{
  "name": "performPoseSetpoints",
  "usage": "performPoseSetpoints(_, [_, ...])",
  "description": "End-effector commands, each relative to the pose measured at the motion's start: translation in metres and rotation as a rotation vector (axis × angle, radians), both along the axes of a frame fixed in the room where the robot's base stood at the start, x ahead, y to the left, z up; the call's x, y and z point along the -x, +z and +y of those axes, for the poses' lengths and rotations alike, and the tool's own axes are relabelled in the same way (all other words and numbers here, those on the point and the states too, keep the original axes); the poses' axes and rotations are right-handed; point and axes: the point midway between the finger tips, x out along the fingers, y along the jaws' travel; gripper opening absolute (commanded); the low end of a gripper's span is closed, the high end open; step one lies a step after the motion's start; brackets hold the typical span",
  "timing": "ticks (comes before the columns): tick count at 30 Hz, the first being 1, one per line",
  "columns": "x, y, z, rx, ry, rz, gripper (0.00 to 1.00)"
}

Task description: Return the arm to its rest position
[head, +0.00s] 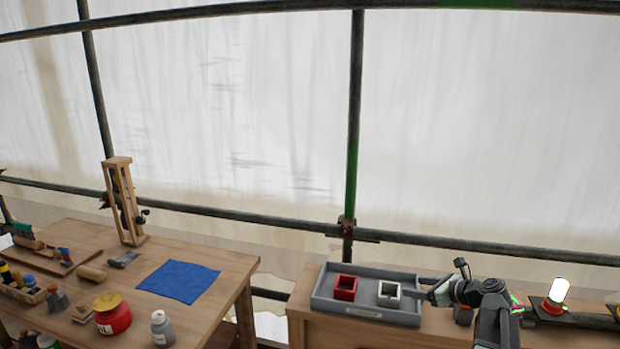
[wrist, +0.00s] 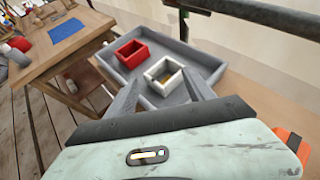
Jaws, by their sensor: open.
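My arm is at the lower right of the head view, bent over the right-hand bench. My gripper (head: 424,289) points left at the right side of a grey tray (head: 366,311). In the wrist view my gripper (wrist: 165,103) has its two fingers spread apart, with nothing between their tips. A white square open box (head: 389,294) sits in the tray just beyond the fingertips; it also shows in the wrist view (wrist: 152,86). A red square open box (head: 345,288) sits left of it in the tray, also in the wrist view (wrist: 124,57).
A lit lamp (head: 557,292) stands right of my arm. The left table (head: 215,262) holds a blue cloth (head: 179,281), a wooden frame (head: 125,203), a red tin (head: 112,316) and several tools. A gap separates the benches. Scaffold poles (head: 354,130) run behind.

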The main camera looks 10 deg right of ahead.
Motion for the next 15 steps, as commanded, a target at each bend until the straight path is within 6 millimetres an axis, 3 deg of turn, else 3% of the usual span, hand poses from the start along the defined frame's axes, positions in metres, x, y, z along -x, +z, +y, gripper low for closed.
performPoseSetpoints(1, [-0.007, -0.004, 0.050, 0.048, 0.092, 0.016, 0.61])
performPoseSetpoints(6, [0.002, -0.032, 0.190, 0.316, 0.451, 0.039, 0.61])
performPoseSetpoints(9, [0.023, -0.049, 0.253, 0.509, 0.693, 0.022, 0.61])
performPoseSetpoints(12, [0.053, -0.068, 0.302, 0.726, 0.973, -0.013, 0.61])
performPoseSetpoints(15, [0.087, -0.084, 0.325, 0.957, 1.287, -0.064, 0.61])
